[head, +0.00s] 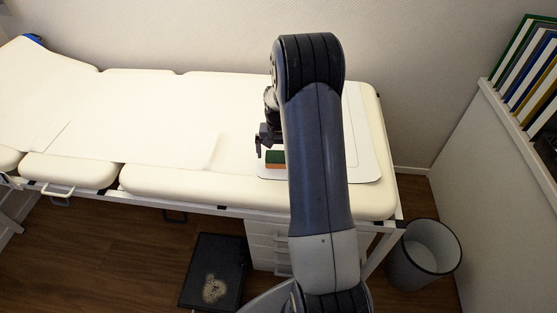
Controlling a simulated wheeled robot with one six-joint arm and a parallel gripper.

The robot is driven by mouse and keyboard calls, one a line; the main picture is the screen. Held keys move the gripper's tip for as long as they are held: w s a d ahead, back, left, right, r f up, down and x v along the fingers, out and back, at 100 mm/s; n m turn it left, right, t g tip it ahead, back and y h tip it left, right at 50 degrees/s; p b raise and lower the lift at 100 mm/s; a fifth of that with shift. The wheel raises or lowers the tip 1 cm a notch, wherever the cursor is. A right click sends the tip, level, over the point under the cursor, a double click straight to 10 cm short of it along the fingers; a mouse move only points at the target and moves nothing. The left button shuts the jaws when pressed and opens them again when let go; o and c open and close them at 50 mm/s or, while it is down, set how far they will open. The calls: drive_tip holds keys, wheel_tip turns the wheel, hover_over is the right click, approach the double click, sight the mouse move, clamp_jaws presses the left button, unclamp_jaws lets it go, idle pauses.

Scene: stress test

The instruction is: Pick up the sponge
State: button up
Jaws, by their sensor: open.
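The sponge (275,158) has a green top and an orange-brown lower part. It lies at the left edge of a pale flat sheet (363,160) on the cream examination couch (190,182). My gripper (260,149) is open, just left of and above the sponge in the picture, with its fingers pointing down. I cannot tell how high it is over the couch. My arm hides the gripper's right side, part of the sheet and perhaps the sponge's right end.
White paper (150,125) covers much of the couch to the left. A grey bin (424,253) stands on the floor at the right. A white drawer unit (267,246) and a black mat or scale (214,270) are below the couch. Folders (530,70) stand on a shelf at right.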

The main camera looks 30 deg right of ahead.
sight(278, 156)
drive_tip(key=shift+w+d+f, duration=0.1)
drive_tip(key=shift+w+f, duration=0.1)
drive_tip(key=shift+f, duration=0.45)
drive_tip(key=shift+w+d+f, duration=0.1)
drive_tip(key=shift+w+f, duration=0.05)
drive_tip(key=shift+f, duration=0.7)
drive_tip(key=shift+c, duration=0.2)
drive_tip(key=c, duration=1)
drive_tip(key=shift+o, duration=0.2)
wheel_tip(278, 156, up, 10)
